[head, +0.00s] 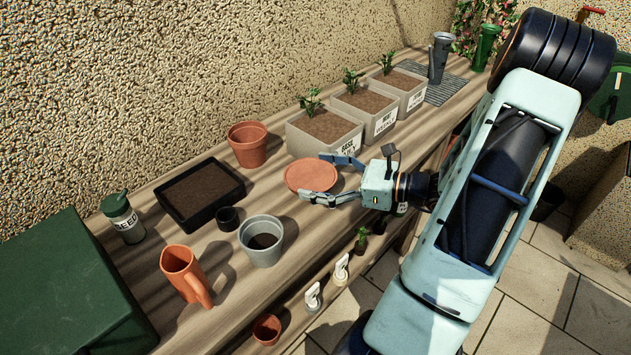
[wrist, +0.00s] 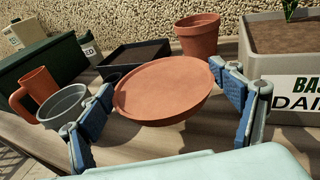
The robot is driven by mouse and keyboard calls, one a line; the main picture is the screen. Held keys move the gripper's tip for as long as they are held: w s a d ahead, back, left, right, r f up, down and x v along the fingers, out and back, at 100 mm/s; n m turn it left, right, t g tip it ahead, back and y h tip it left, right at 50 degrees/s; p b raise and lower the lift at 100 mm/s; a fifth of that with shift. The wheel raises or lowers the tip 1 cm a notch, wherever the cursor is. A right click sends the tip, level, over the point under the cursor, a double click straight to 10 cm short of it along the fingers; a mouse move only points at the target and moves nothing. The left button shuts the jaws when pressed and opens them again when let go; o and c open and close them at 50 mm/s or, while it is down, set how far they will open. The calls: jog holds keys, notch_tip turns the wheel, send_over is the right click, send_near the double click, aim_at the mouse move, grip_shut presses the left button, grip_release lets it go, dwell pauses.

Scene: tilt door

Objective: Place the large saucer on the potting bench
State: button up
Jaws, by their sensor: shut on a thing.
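The large saucer (head: 311,175) is a round terracotta dish, held over the potting bench (head: 300,232) in front of the basil planter. My gripper (head: 327,178) is shut on it, with a blue-padded finger on either side. In the wrist view the saucer (wrist: 163,90) sits between the two fingers (wrist: 165,112) and looks slightly tilted. Whether its underside touches the bench top cannot be told.
A terracotta pot (head: 248,144) and labelled planters (head: 325,130) stand behind the saucer. A black soil tray (head: 199,193), a grey pot (head: 261,240), an orange jug (head: 185,275) and a seed jar (head: 123,217) stand to the left. Bare wood lies between the grey pot and saucer.

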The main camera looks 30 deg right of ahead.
aim_at(317, 206)
jog(key=shift+r, duration=0.1)
dwell(0.3)
jog(key=shift+r, duration=0.2)
jog(key=shift+f+b, duration=2.5)
jog(key=shift+f, duration=1.55)
jog(key=shift+f, duration=0.3)
jog(key=o, duration=1.2)
jog(key=v, duration=1.2)
jog(key=shift+f, duration=0.1)
